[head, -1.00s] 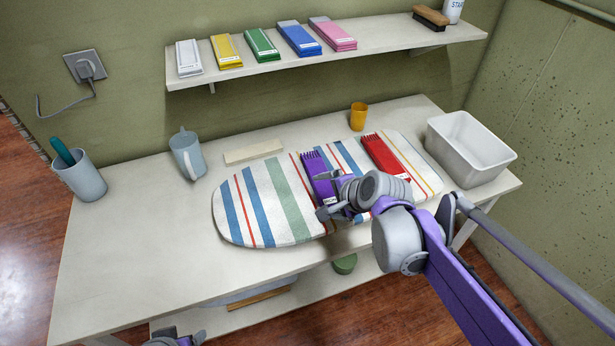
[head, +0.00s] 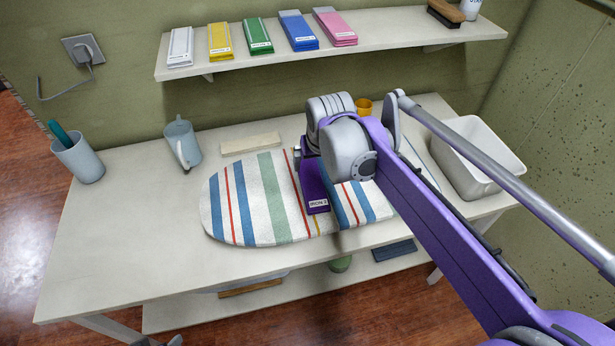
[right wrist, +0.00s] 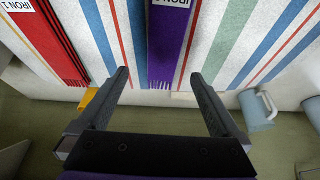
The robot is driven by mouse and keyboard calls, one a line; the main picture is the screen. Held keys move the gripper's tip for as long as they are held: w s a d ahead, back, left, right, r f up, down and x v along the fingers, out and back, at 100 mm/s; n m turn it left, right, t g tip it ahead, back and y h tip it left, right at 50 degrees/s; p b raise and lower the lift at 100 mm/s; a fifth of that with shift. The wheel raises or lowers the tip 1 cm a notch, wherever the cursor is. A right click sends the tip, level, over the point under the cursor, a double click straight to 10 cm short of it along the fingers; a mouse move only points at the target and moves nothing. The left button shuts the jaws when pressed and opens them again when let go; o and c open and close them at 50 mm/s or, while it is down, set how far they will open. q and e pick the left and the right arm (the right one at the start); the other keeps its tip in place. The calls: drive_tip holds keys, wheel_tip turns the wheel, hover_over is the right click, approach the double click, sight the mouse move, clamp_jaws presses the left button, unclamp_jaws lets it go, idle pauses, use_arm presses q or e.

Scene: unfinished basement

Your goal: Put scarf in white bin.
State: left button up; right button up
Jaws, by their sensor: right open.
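A purple scarf (head: 314,193) with a white label lies flat across the striped ironing mat (head: 230,205). Its fringed end shows in the right wrist view (right wrist: 172,45). A red fringed scarf (right wrist: 48,45) lies beside it on the mat; in the head view my right arm hides it. The white bin (head: 480,165) stands at the table's right end, partly behind my arm. My right gripper (right wrist: 159,76) is open above the mat, its fingers either side of the purple scarf's fringed end and apparently clear of it. My left gripper does not show clearly.
A mug (head: 182,145) and a cup with a teal-handled item (head: 78,158) stand at the table's left. A yellow cup (head: 364,106) is at the back. The wall shelf (head: 390,42) holds several folded scarves. The table's front left is clear.

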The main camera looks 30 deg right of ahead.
sight(310, 173)
drive_tip(key=x, duration=0.8)
drive_tip(key=shift+w+a+f+b, duration=0.1)
drive_tip(key=shift+w+a+b, duration=0.05)
drive_tip(key=shift+w+b, duration=0.25)
drive_tip(key=c, duration=1.5)
